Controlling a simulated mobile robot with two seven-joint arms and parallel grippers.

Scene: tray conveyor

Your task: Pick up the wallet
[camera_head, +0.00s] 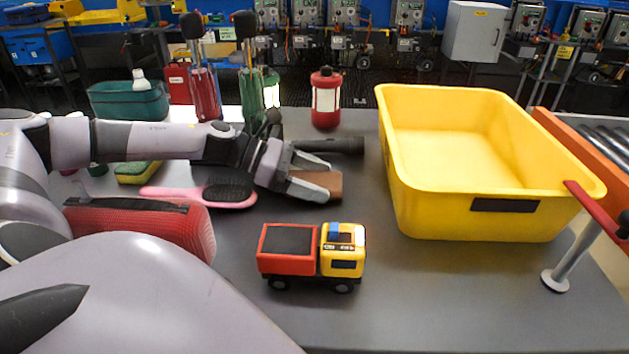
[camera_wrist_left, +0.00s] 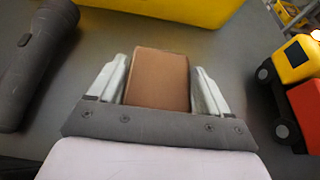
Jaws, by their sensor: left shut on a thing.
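The wallet (camera_head: 318,182) is a small brown block-like thing over the middle of the grey table. My left gripper (camera_head: 312,182) comes in from the left and is shut on it. In the left wrist view the brown wallet (camera_wrist_left: 159,78) sits between the two fingers of my left gripper (camera_wrist_left: 158,88), with a finger along each side. I cannot tell whether the wallet touches the table. My right gripper is not in view.
A yellow bin (camera_head: 430,190) stands to the right. A toy truck (camera_head: 290,250) is in front, a dark flashlight (camera_head: 335,145) behind the gripper, and a pink hairbrush (camera_head: 232,192) to its left. A red lantern (camera_head: 326,98) stands behind.

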